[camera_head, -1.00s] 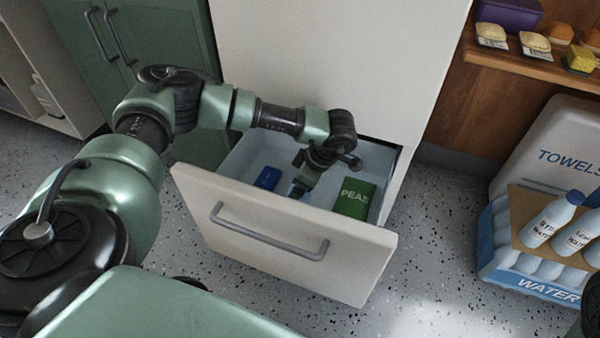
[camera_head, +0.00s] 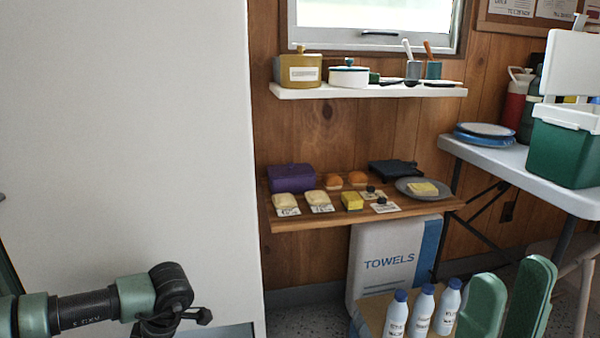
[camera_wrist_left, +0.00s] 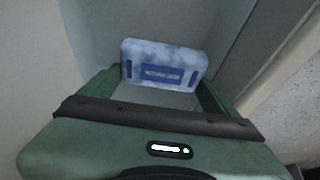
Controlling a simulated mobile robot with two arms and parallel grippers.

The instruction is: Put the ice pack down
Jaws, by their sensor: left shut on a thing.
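The ice pack (camera_wrist_left: 163,66), a pale blue and white slab with a darker blue label, shows in the left wrist view. My left gripper (camera_wrist_left: 158,92) is shut on it, with a green finger at each side. Bluish-grey walls surround the pack, and what lies under it is hidden. In the head view only the wrist of my left arm shows at the lower left; its fingers are below the picture. My right gripper (camera_head: 508,280) is at the lower right of the head view, its two green fingers apart with nothing seen between them.
A tall white cabinet front (camera_head: 130,140) fills the left. A wooden shelf (camera_head: 290,222) holds food and a plate. Water bottles (camera_head: 421,310) stand near my right gripper, before a TOWELS pack (camera_head: 385,262). A white table (camera_head: 500,160) with a green cooler (camera_head: 565,150) is at right.

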